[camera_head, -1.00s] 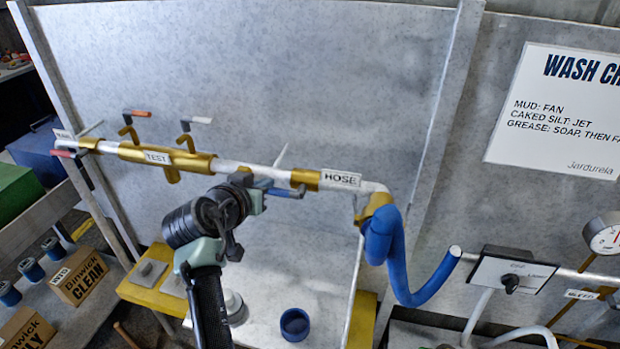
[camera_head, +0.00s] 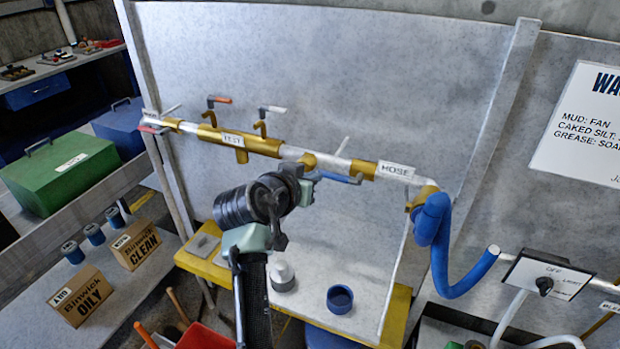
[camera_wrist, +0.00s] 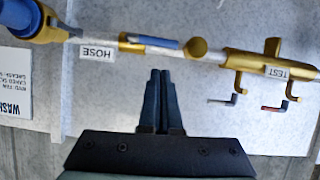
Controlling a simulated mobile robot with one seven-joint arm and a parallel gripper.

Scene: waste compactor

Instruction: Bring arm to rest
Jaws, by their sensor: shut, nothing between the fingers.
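My gripper (camera_wrist: 161,76) is shut and empty in the wrist view, its dark fingers together just short of the pipe. In the head view my arm reaches up from the bottom centre, and its wrist hides part of the wall; the fingertips cannot be made out there. The pipe section beyond the fingers carries a blue-handled valve (camera_wrist: 154,42), which also shows in the head view (camera_head: 340,178). The HOSE label (camera_head: 396,171) is to its right and the TEST label (camera_head: 233,139) to its left in the head view. I cannot tell whether the fingers touch anything.
A blue hose (camera_head: 440,245) hangs at the right end of the pipe. Below is a yellow-edged bench with a blue cup (camera_head: 340,299) and a white-topped jar (camera_head: 282,275). OILY (camera_head: 82,296) and CLEAN (camera_head: 137,245) boxes stand at left. Open air lies before the grey panel.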

